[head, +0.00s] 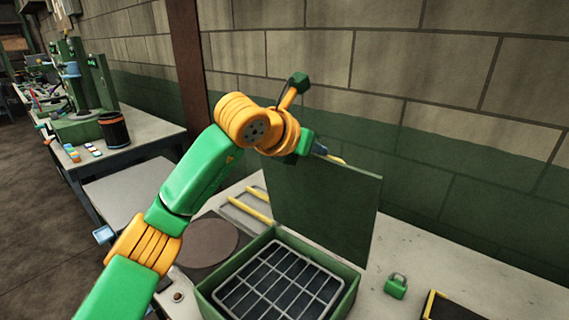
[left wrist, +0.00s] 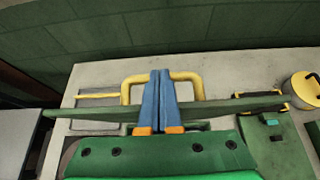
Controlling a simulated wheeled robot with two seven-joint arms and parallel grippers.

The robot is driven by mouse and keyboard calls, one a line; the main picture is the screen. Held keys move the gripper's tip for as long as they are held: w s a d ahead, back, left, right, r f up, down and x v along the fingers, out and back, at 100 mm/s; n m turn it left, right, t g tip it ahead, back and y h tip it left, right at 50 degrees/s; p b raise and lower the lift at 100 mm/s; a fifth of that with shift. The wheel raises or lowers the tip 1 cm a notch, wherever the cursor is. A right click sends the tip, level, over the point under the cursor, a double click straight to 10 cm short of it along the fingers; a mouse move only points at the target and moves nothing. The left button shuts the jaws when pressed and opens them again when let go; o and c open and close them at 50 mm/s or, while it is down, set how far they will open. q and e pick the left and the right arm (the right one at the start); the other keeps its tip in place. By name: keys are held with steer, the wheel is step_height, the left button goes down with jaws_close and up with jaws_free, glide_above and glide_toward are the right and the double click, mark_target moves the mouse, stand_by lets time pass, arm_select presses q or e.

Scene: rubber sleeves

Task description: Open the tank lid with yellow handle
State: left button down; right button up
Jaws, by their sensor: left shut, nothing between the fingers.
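The green tank (head: 352,290) stands on the worktop with its lid (head: 325,205) raised about upright at the back, so its inside shows. The lid's yellow handle (head: 337,160) shows only in part behind the lid's top edge. In the left wrist view the lid (left wrist: 235,104) is nearly edge-on, with the yellow handle (left wrist: 185,76) beyond it. My left gripper (head: 321,150) is at the lid's top edge. Its blue fingers (left wrist: 160,78) are shut together, empty, crossing over the lid edge towards the handle's middle; contact cannot be told. My right gripper is out of view.
A brick wall (head: 440,120) stands close behind.

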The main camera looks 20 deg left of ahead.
arm_select(q)
steer(key=w+d+p, duration=0.2)
steer(key=w+p, duration=0.3)
steer(key=w, duration=0.1)
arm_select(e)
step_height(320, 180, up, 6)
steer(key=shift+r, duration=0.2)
arm_select(q)
steer(key=shift+d, duration=0.1)
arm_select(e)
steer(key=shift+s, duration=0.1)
